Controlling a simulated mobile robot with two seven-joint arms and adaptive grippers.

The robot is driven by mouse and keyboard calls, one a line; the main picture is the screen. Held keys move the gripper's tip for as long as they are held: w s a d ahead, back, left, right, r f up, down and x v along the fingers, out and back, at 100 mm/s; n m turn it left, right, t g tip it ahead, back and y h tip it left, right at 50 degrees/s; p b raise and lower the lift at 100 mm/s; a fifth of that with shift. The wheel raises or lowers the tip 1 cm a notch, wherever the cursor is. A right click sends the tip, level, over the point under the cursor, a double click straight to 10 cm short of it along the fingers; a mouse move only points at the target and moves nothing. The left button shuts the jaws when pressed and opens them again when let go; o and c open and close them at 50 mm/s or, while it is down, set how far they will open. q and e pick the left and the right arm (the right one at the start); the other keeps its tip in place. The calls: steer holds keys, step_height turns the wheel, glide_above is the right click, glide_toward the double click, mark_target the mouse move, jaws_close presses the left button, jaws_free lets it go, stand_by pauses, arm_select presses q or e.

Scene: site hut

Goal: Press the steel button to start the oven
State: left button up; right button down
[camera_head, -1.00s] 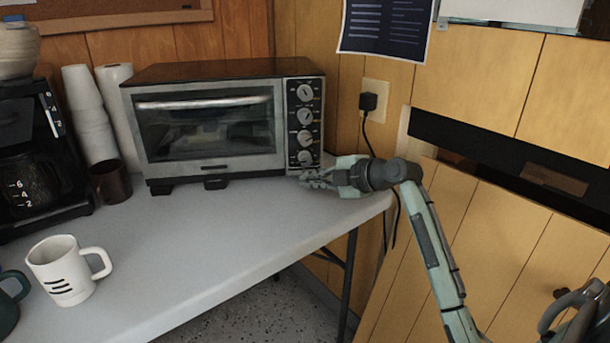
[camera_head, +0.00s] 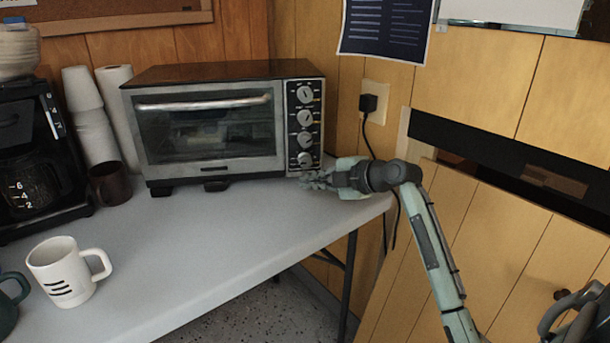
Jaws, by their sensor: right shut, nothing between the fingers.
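The toaster oven (camera_head: 212,165) stands at the back of the table with its door closed. Its control panel (camera_head: 304,125) on the right side carries several round knobs in a column. The lowest round control (camera_head: 305,159) sits near the panel's bottom; whether it is the steel button is too small to tell. My right gripper (camera_head: 306,181) is shut and empty, low in front of the panel's bottom edge, just below that control. I cannot tell whether it touches the oven. My left gripper is not in view.
A white mug (camera_head: 66,270) stands at the front left of the table (camera_head: 210,250). A coffee maker (camera_head: 30,150), stacked cups (camera_head: 92,125) and a dark mug (camera_head: 109,184) stand left of the oven. A plug (camera_head: 368,103) and cord hang on the wall beside my right arm.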

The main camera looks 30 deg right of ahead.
stand_by(0.4)
steer(key=shift+w+d, duration=0.15)
steer(key=shift+w, duration=0.15)
steer(key=shift+w+d+b, duration=0.2)
steer(key=shift+w+b, duration=0.15)
steer(key=shift+w, duration=0.1)
stand_by(0.6)
steer(key=shift+s, duration=0.15)
steer(key=shift+s+a, duration=0.35)
steer(key=shift+s, duration=0.3)
steer(key=shift+s+a+p, duration=0.1)
steer(key=shift+s+a, duration=0.25)
steer(key=shift+s, duration=0.4)
steer(key=shift+s+a+p, duration=0.1)
steer(key=shift+s+a, duration=0.25)
steer(key=shift+s, duration=0.4)
steer(key=shift+s+a+p, duration=0.1)
steer(key=shift+s+a, duration=0.25)
steer(key=shift+s, duration=0.4)
